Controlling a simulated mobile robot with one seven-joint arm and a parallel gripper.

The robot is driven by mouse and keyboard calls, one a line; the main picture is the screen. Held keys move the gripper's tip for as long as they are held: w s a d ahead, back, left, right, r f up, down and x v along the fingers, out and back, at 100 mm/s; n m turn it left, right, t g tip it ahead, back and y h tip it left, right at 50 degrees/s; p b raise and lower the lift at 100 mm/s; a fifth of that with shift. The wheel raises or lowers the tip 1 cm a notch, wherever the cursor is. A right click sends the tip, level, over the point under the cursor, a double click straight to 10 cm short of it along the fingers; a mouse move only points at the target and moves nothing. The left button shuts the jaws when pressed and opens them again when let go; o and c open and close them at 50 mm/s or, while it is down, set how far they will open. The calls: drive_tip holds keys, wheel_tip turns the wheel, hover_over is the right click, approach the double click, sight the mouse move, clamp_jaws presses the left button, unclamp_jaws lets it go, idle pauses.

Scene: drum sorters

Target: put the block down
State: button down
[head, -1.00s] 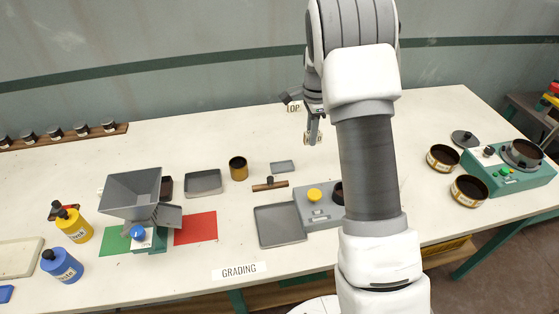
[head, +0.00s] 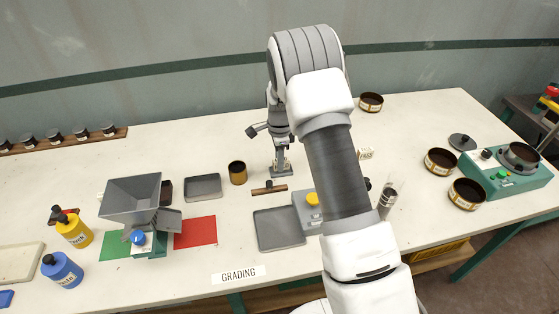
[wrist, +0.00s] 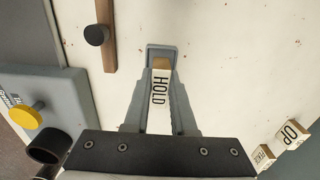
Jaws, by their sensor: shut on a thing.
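My gripper (head: 281,168) is low over the bench, left of the arm's big links. In the wrist view its fingers (wrist: 161,85) are shut on a pale block (wrist: 160,92) with the word HOLD on its face and a tan end. Beyond the fingertips a small grey tray (wrist: 162,47) shows around the block's far end. Fingers and block hide most of this tray. I cannot tell whether the block touches it.
A wooden bar with a black knob (wrist: 96,35) lies close left of the fingers. The grey box with a yellow button (head: 313,199) and a flat grey tray (head: 279,229) are nearer. Blocks marked OP (wrist: 291,134) and another (wrist: 265,157) stand apart.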

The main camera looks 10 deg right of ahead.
drive_tip(key=shift+f+b, duration=0.45)
drive_tip(key=shift+f, duration=0.05)
drive_tip(key=shift+f, duration=0.1)
drive_tip(key=c, duration=0.8)
unclamp_jaws()
drive_tip(key=shift+o, duration=0.3)
drive_tip(key=shift+s+f, duration=0.1)
drive_tip(key=shift+s, duration=0.1)
